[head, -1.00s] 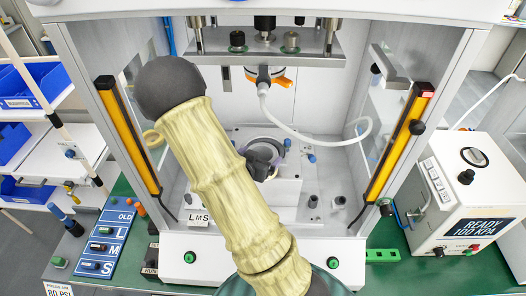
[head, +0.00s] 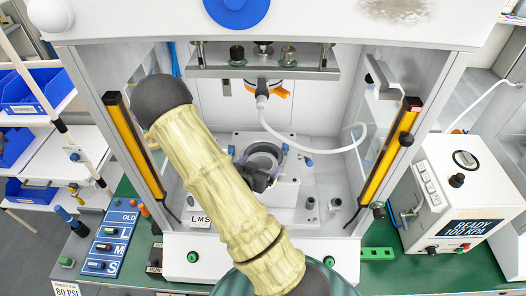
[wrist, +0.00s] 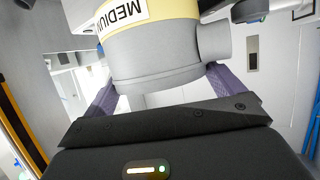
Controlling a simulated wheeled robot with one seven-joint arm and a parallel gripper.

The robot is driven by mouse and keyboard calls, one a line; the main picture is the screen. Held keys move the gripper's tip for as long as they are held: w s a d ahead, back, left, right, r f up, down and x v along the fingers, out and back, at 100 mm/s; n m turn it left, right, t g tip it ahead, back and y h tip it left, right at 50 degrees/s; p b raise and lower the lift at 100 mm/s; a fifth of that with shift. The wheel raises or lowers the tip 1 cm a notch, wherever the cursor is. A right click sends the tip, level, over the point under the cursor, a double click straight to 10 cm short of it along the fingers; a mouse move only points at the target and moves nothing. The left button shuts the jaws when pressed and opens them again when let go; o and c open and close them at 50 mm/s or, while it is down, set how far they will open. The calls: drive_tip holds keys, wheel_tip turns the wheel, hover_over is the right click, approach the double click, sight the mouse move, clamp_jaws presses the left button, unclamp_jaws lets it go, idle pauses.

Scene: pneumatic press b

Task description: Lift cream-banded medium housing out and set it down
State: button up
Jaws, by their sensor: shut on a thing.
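The medium housing is a grey cylinder with a cream band marked MEDIUM (wrist: 155,50) and a short side stub. In the wrist view it sits between the purple fingers of my gripper (wrist: 162,88), which are shut on it. In the head view my gripper (head: 257,177) is inside the press at the white fixture block (head: 287,190), and the housing's round grey rim (head: 266,152) shows just beyond it. My arm and gripper hide part of the housing and block. I cannot tell whether the housing's bottom touches the fixture.
The press has yellow light bars (head: 391,155) on both sides and an upper plate (head: 263,62) overhead. A blue board marked OLD, L, M, S (head: 108,240) lies at left; a white pressure unit (head: 465,190) stands at right.

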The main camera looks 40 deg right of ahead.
drive_tip(key=shift+s+a+r+p, duration=0.1)
drive_tip(key=shift+s+a+p, duration=0.2)
drive_tip(key=shift+p, duration=0.7)
drive_tip(key=shift+s+a+r+p, duration=0.1)
drive_tip(key=shift+s+p, duration=0.25)
drive_tip(key=shift+p, duration=0.65)
drive_tip(key=shift+s+a+f, duration=0.15)
drive_tip(key=shift+s+a, duration=0.05)
drive_tip(key=shift+s, duration=0.15)
drive_tip(key=shift+s+a, duration=0.6)
drive_tip(key=shift+s, duration=0.15)
